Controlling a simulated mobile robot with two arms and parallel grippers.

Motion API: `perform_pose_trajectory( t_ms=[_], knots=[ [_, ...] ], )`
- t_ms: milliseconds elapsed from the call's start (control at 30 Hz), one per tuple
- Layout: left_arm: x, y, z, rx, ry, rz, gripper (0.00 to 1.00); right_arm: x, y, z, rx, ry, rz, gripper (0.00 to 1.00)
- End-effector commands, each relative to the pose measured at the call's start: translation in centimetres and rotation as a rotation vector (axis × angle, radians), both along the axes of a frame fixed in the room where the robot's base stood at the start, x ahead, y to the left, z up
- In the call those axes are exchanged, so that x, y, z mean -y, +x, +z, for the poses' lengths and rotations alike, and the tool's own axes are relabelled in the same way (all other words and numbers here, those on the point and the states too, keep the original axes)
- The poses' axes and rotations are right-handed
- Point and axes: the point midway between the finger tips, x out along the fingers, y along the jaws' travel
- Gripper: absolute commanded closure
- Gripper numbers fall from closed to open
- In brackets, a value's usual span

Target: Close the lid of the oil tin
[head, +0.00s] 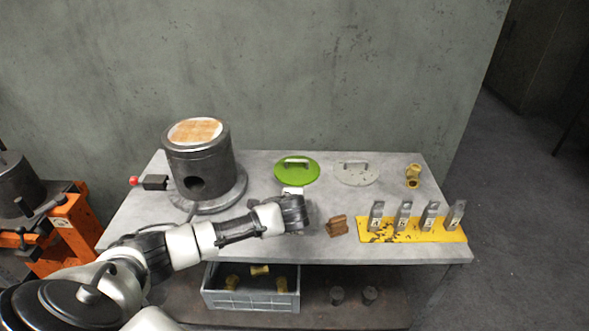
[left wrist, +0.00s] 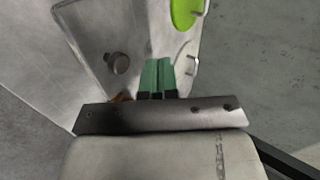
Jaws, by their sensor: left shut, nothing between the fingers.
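My left gripper (head: 294,222) reaches over the middle of the workbench, and I cannot make out its fingertips in the head view. In the left wrist view its green fingertips (left wrist: 157,76) are together with nothing between them. A flat grey metal piece with a round knob (left wrist: 118,63) lies up and left of the fingertips there, apart from them. I cannot tell whether it is the oil tin or its lid. In the head view my forearm covers that part of the bench, and I cannot pick out an oil tin. My right gripper is not in view.
A green lid (head: 297,175) and a grey lid (head: 356,179) lie at the back. A dark cylinder (head: 198,160) stands left. A brown block (head: 337,226), a yellow tag rack (head: 413,236) and a brass fitting (head: 413,177) are right. A grey crate (head: 250,303) sits below.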

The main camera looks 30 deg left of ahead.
Motion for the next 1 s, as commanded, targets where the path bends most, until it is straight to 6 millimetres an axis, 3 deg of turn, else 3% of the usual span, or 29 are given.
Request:
perform_pose_trajectory(
  t_ms=[133, 400, 1000],
  knots=[
    [0.6, -1.0, -1.6, 0.098, 0.060, -0.001, 1.00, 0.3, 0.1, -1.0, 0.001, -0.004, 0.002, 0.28],
    [1.1, -1.8, -2.8, 0.094, 0.058, 0.001, 1.00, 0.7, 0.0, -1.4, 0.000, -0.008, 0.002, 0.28],
    [1.4, -2.3, -3.9, 0.088, 0.059, 0.001, 1.00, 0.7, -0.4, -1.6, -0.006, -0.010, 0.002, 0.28]
  ],
)
